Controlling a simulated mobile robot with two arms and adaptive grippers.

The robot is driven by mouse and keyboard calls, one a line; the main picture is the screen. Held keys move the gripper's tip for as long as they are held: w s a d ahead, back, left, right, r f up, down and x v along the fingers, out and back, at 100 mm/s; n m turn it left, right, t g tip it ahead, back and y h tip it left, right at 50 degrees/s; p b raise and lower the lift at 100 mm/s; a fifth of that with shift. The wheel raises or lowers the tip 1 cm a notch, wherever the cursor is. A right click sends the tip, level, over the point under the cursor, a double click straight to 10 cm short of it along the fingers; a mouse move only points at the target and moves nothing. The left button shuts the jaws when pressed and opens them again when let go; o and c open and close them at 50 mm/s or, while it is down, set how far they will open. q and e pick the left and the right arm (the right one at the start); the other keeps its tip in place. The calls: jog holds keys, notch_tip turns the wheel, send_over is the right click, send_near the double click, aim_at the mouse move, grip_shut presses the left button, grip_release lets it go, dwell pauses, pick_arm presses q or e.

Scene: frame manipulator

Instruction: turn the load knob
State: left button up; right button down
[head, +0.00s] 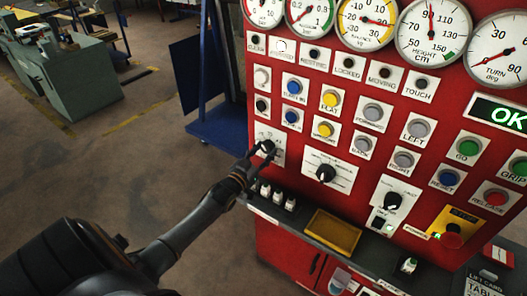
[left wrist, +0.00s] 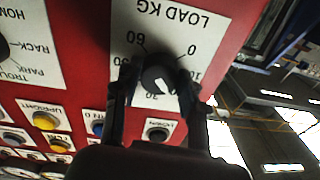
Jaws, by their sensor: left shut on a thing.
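The load knob is a dark round knob with a white pointer mark on a white plate lettered LOAD KG. It is at the left of the red panel in the head view (head: 268,146), and it shows upside down in the left wrist view (left wrist: 158,80). My left gripper (head: 259,151) reaches in from the lower left. Its two fingers (left wrist: 155,88) are on either side of the knob and shut on it. In the left wrist view, the white mark points down and right, near the lower scale numbers. My right gripper is not in view.
The red panel (head: 285,220) carries gauges along the top, rows of buttons and two more dark knobs (head: 326,173) (head: 392,201) to the right. A yellow tray (head: 333,233) and small bottle-like items (head: 278,199) sit on the ledge below. Open floor (head: 110,165) lies left.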

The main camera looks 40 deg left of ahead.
pick_arm(q)
jog(key=shift+f+n, duration=0.1)
jog(key=shift+n, duration=0.3)
jog(key=o, duration=1.1)
jog(key=shift+o, duration=0.2)
jog(key=s+d, duration=0.1)
jog(key=s, duration=1.1)
jog(key=shift+f, duration=0.2)
